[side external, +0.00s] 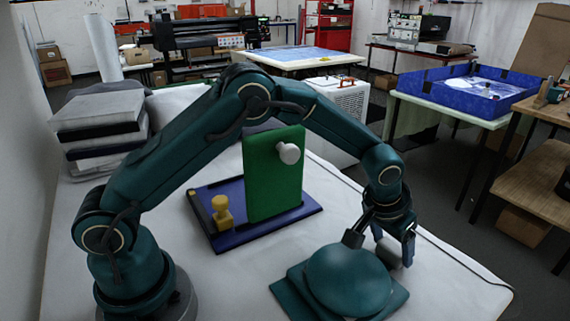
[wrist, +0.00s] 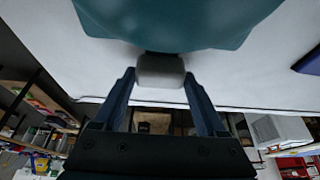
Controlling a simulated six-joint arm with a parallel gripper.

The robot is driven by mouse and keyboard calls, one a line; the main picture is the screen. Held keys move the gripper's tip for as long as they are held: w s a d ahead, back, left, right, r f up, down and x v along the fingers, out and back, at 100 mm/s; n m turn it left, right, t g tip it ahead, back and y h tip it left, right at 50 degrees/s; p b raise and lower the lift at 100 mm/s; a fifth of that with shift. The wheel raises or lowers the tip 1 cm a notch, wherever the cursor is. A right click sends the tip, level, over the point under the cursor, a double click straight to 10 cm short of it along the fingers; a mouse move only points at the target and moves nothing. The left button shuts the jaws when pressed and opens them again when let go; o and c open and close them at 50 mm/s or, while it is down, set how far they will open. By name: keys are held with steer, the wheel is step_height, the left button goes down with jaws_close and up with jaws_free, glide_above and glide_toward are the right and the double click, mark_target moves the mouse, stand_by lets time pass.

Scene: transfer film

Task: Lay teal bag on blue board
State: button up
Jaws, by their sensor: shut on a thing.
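The teal bag (side external: 345,278) is a rounded dome with flat corners at the front of the white table. Its underside contact is hard to judge. In the wrist view the teal bag (wrist: 175,20) fills the top. My gripper (side external: 383,243) is at its right rear side, shut on a grey grip piece (wrist: 160,70) at the bag's edge; this piece also shows in the side view (side external: 390,257). The blue board (side external: 228,236) lies flat behind and left of the bag, apart from it. A blue corner (wrist: 310,62), apparently the board, shows at the right in the wrist view.
A green upright panel (side external: 262,180) with a white knob (side external: 288,153) stands on the board. A yellow peg (side external: 221,214) stands at the board's left side. Stacked grey boxes (side external: 100,118) are at the table's back left. White table surface is clear between bag and board.

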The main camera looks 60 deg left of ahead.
steer(key=o, duration=1.4)
steer(key=shift+f, duration=0.1)
steer(key=v, duration=1.2)
steer(key=s+a+r, duration=0.5)
steer(key=s, duration=0.3)
steer(key=s+a+f+t, duration=0.1)
steer(key=s+a, duration=0.3)
steer(key=s, duration=0.8)
steer(key=shift+s+f, duration=0.3)
steer(key=shift+f, duration=0.05)
